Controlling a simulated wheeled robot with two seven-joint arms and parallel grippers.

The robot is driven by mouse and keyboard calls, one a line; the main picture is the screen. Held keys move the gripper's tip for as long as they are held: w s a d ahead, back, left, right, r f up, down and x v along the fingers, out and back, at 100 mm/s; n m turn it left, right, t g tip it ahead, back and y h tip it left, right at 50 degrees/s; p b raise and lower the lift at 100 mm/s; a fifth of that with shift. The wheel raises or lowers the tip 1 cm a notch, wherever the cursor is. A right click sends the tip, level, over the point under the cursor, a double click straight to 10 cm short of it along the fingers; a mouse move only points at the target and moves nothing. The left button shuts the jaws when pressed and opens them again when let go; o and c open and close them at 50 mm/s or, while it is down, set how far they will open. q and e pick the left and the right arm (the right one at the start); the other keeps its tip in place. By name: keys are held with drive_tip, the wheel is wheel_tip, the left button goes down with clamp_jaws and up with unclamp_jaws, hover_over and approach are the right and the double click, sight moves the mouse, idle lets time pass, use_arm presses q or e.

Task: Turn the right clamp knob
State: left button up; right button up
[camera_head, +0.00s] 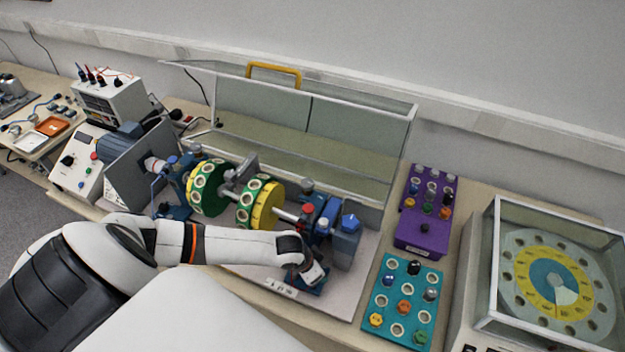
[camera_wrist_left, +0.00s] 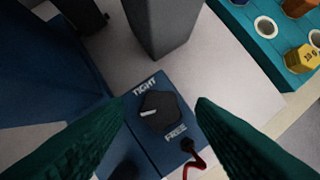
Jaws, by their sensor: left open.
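The right clamp knob (camera_wrist_left: 160,112) is a dark, many-sided knob with a white pointer line toward its left side. It sits on a blue base plate (camera_wrist_left: 165,143) between the labels TIGHT and FREE. My left gripper (camera_wrist_left: 161,101) is open, with its dark green fingers on either side of the knob and a visible gap on both sides. I cannot tell whether the fingertips are level with the knob. In the head view my left gripper (camera_head: 313,274) is over the front of the right blue stand and hides the knob. My right gripper is not in view.
A grey block (camera_wrist_left: 163,25) stands just beyond the knob, and a red cable (camera_wrist_left: 195,158) leaves the plate beside it. Green and yellow discs (camera_head: 262,204) sit on a shaft behind my arm. A teal tray (camera_head: 381,318) and a purple tray (camera_head: 408,222) are at right.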

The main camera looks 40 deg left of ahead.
use_arm(q)
drive_tip(key=b+v, duration=0.2)
drive_tip(key=v, duration=1)
drive_tip(key=shift+b, duration=0.3)
drive_tip(key=shift+w, duration=0.1)
